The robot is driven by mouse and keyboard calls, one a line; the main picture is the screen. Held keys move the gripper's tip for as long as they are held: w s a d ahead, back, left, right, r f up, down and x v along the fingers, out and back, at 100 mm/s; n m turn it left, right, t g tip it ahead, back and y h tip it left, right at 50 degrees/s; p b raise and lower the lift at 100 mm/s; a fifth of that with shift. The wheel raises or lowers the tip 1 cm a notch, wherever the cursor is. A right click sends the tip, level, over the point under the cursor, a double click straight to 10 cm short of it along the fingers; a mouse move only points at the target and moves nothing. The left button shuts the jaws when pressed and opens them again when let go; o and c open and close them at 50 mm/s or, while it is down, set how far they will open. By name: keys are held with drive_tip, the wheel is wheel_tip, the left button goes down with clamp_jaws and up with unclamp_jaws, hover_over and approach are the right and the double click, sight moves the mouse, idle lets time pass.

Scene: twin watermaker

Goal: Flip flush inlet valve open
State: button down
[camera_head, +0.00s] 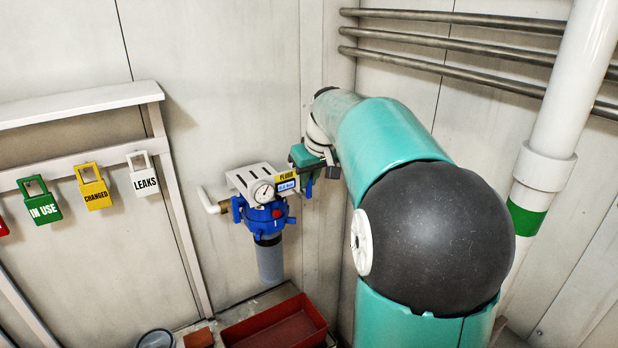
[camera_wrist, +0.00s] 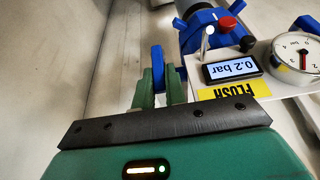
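The flush unit shows in both views. It has a yellow FLUSH label (camera_head: 286,173), which also shows in the wrist view (camera_wrist: 225,91), and a small display (camera_wrist: 232,66) reading 0.2 bar. A blue lever (camera_wrist: 157,62) stands upright in the wrist view. My gripper (camera_wrist: 161,80) has its green fingers on either side of this lever, with a narrow gap between them. I cannot tell whether both fingers touch the lever.
A round gauge (camera_head: 263,192) and a blue filter head with red button (camera_head: 277,213) sit beside the label. A second blue handle (camera_wrist: 308,24) is at far right. Lock-shaped tags (camera_head: 92,187) hang left. A red tray (camera_head: 275,328) lies below.

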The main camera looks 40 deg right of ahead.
drive_tip(key=shift+d, duration=0.15)
drive_tip(key=d+f+m+t+y, duration=0.3)
drive_tip(key=d+f+m+y, duration=0.1)
drive_tip(key=y, duration=1.2)
drive_tip(key=shift+s+d+f+m, duration=0.15)
drive_tip(key=shift+d+f+m, duration=0.15)
drive_tip(key=shift+d+f, duration=0.15)
drive_tip(key=shift+y, duration=0.3)
idle(0.4)
drive_tip(key=c, duration=1.7)
unclamp_jaws()
drive_tip(key=shift+f, duration=0.1)
